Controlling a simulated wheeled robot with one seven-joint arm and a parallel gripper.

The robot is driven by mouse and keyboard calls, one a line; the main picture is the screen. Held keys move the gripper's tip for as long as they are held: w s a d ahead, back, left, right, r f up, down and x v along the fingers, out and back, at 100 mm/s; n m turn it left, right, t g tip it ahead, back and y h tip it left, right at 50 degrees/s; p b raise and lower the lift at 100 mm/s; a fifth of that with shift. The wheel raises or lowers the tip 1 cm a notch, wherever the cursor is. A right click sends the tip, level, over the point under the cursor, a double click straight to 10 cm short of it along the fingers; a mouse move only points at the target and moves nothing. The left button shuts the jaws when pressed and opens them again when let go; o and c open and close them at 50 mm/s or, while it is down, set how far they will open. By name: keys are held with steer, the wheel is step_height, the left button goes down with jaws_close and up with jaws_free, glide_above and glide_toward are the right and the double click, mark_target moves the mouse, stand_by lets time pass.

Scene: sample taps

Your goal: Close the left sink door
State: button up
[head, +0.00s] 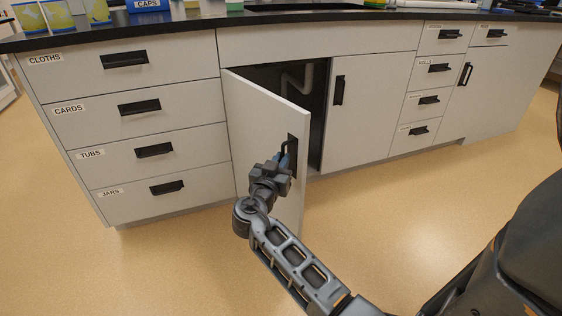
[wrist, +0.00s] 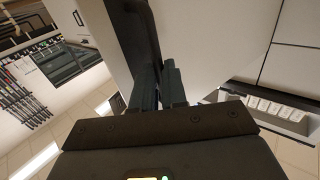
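The left sink door (head: 262,125) stands partly open, hinged at its left edge and swung out from the cabinet. Its dark handle (head: 292,155) is near the free right edge. My gripper (head: 285,158) is at this handle, in front of the door. In the wrist view the two fingers of my gripper (wrist: 158,88) are close together with the dark handle (wrist: 134,35) running down between them. The fingers look shut on it, though the contact itself is partly hidden.
The dark sink opening shows a pale pipe (head: 298,82). The right sink door (head: 365,110) is shut. Labelled drawers (head: 130,105) on the left and small drawers (head: 430,85) on the right are shut. The floor (head: 400,200) in front is clear.

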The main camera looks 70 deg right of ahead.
jaws_close()
stand_by(1.0)
